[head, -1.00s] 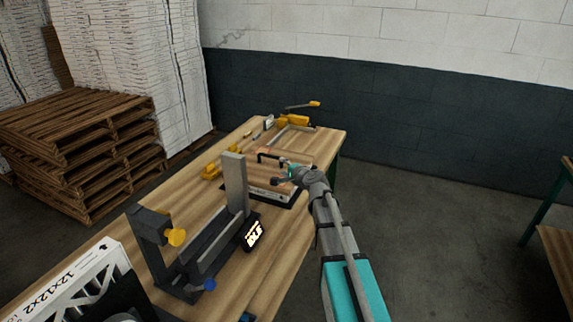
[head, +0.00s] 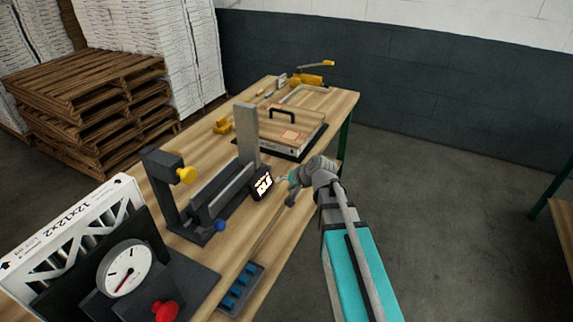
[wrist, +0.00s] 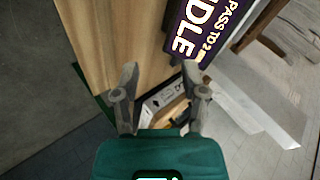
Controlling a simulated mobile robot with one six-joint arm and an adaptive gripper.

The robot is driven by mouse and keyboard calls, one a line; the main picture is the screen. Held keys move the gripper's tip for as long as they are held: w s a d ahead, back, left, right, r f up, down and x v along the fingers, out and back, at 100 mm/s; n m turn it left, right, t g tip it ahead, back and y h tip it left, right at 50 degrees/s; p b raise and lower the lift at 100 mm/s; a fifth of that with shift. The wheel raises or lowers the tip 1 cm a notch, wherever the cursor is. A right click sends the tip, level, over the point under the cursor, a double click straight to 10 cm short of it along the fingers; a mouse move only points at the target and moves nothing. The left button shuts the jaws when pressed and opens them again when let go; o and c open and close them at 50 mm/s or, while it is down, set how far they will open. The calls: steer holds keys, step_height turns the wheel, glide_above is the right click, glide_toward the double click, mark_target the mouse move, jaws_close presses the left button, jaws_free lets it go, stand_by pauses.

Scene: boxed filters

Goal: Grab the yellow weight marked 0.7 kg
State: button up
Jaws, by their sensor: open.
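In the head view, a small yellow object (head: 222,126) lies on the wooden table (head: 262,232), left of the framed box. It looks like one or more yellow weights, but no 0.7 kg marking can be read. My gripper (head: 285,189) is open and empty near the table's right edge, just right of the small display, well apart from the yellow object. In the wrist view the two fingers of my gripper (wrist: 160,82) are spread, with the display (wrist: 205,28) reading IDLE close beyond them. The yellow weight cannot be made out there.
A dark fixture (head: 205,205) with a yellow knob (head: 186,175) and grey upright (head: 246,135) stands mid-table. Beyond is a handled box (head: 290,137) and a yellow tool (head: 305,80). A dial gauge (head: 124,268), filter box (head: 75,232) and blue-slotted tray (head: 240,290) are nearer.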

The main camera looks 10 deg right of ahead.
steer(key=s+d+f+n+g+h+b, duration=0.2)
steer(key=s+f, duration=0.3)
steer(key=s, duration=0.4)
steer(key=s+d+f+n+g+h+b, duration=0.2)
steer(key=s+f+g, duration=0.3)
steer(key=s, duration=0.4)
steer(key=shift+d+n+h, duration=0.25)
steer(key=shift+n+h, duration=0.25)
steer(key=shift+h, duration=0.3)
steer(key=shift+s+f, duration=0.1)
steer(key=shift+s, duration=0.05)
